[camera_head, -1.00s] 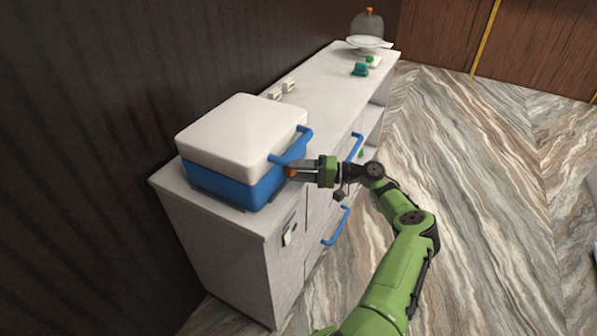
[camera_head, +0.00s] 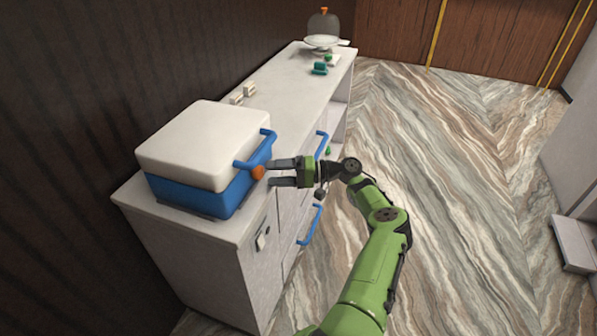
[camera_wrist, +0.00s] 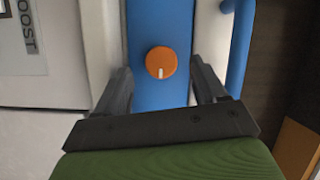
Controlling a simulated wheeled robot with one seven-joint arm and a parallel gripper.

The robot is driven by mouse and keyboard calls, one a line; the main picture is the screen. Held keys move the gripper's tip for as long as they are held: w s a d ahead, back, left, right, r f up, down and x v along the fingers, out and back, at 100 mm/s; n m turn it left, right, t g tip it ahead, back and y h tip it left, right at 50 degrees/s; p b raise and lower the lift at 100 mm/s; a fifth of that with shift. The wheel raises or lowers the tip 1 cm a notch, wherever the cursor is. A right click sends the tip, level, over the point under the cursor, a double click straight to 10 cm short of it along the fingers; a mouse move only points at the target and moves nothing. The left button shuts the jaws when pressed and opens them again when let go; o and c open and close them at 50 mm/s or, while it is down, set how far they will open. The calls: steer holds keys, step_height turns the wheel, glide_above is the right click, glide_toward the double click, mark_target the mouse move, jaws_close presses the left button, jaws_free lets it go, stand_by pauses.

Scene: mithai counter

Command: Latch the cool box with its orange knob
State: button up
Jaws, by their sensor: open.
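The cool box has a white lid (camera_head: 205,143) and a blue body (camera_head: 195,197), and it stands on the near end of the counter with its lid down. Its orange knob (camera_head: 258,172) is on the blue front, below the blue lid handle (camera_head: 262,148). In the wrist view the knob (camera_wrist: 161,62) is round, with a short white mark at its lower edge. My gripper (camera_head: 270,172) is open in front of the knob. In the wrist view its two fingers (camera_wrist: 161,88) stand to either side of the knob, apart from it, with nothing between them.
The white counter (camera_head: 292,85) runs away from the box, with blue handles (camera_head: 311,225) on its front. Small pale blocks (camera_head: 243,93), green items (camera_head: 320,68) and a white dish (camera_head: 323,41) with a domed cover stand farther back. The marble-patterned floor at right is open.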

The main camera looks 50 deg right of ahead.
steer(key=b+v, duration=0.1)
steer(key=v, duration=1.1)
steer(key=shift+s, duration=0.25)
steer(key=shift+d, duration=0.15)
